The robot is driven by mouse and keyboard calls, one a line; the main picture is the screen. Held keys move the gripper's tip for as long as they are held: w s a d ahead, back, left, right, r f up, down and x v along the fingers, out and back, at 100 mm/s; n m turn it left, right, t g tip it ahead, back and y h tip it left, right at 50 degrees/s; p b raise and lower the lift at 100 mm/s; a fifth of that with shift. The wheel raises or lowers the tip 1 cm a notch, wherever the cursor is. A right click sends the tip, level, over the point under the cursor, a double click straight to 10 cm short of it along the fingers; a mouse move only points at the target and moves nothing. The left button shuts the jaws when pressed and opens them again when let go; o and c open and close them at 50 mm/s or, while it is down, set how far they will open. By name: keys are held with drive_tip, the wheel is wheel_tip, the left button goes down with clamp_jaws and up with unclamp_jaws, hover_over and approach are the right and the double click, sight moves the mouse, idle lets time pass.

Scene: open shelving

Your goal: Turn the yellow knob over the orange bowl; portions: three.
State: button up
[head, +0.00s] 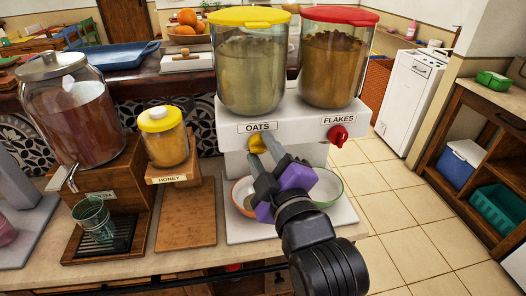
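The yellow knob (256,144) is on the white dispenser front, beside the OATS label and below the yellow-lidded clear hopper (250,75). My gripper (268,146) reaches up from the lower right, its grey fingertips at the knob's right side and partly covering it. I cannot tell whether the fingers are closed on the knob. The orange-rimmed bowl (235,190) stands below the knob, largely hidden behind my gripper. Some brownish contents show in it, but the amount is unclear.
A red knob (337,134) sits right of the yellow one, under the red-lidded FLAKES hopper (335,70). A green-rimmed bowl (328,188) is below it, partly behind my gripper. A honey jar (164,140) and tea dispenser (70,115) stand left.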

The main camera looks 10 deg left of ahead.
clamp_jaws()
drive_tip(key=m, duration=0.3)
drive_tip(key=shift+f+m+t, duration=0.1)
drive_tip(key=shift+m+t, duration=0.2)
drive_tip(key=shift+m, duration=0.1)
drive_tip(key=m, duration=0.4)
drive_tip(key=shift+f+t+b, duration=0.1)
drive_tip(key=shift+t+b, duration=0.2)
drive_tip(key=m+b, duration=0.1)
drive_tip(key=m, duration=0.2)
drive_tip(key=m+b, duration=0.1)
drive_tip(key=m, duration=0.2)
drive_tip(key=shift+a+f+t+h, duration=0.1)
drive_tip(key=shift+a+t+h, duration=0.05)
drive_tip(key=shift+t+h, duration=0.2)
drive_tip(key=m+h+b, duration=0.1)
drive_tip(key=m+b, duration=0.2)
drive_tip(key=m, duration=0.2)
drive_tip(key=shift+t, duration=0.25)
drive_tip(key=shift+m, duration=0.4)
